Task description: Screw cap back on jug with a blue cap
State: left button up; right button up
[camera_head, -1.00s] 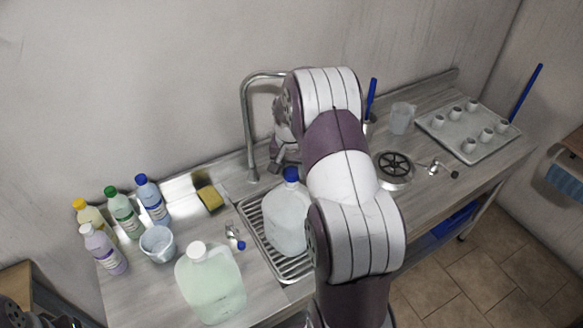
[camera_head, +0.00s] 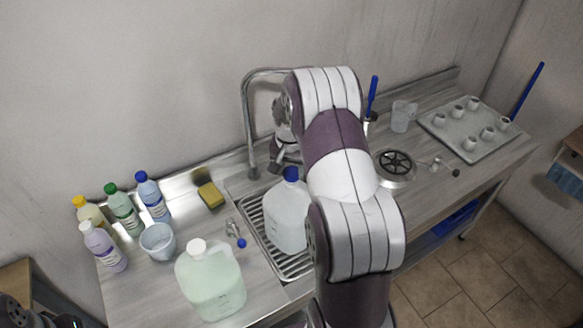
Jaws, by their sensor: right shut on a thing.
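A translucent jug (camera_head: 287,215) stands upright on the ribbed drain rack in the middle of the counter, partly hidden by my right arm. A blue cap (camera_head: 291,174) sits at the top of its neck; whether it is seated fully cannot be told. My right gripper (camera_head: 276,167) reaches down at the cap from behind the arm. It is shut on the blue cap, though its fingers are mostly hidden and the contact is hard to see.
A white-capped jug (camera_head: 211,283) stands front left. Several bottles (camera_head: 124,212), a small bucket (camera_head: 158,242) and a yellow sponge (camera_head: 210,195) are at left. A tall faucet (camera_head: 247,115) rises behind the rack. A tray of cups (camera_head: 465,130) lies at far right.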

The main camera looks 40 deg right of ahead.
jog(key=shift+f+b, duration=0.35)
jog(key=shift+f, duration=0.3)
dwell(0.9)
jog(key=m, duration=0.4)
jog(key=shift+f+b, duration=0.15)
jog(key=shift+b, duration=0.25)
jog(key=shift+m+g, duration=0.3)
jog(key=shift+m, duration=0.6)
jog(key=m+b, duration=0.1)
jog(key=m, duration=0.2)
jog(key=shift+f, duration=0.1)
jog(key=m, duration=0.2)
jog(key=shift+m+g, duration=0.4)
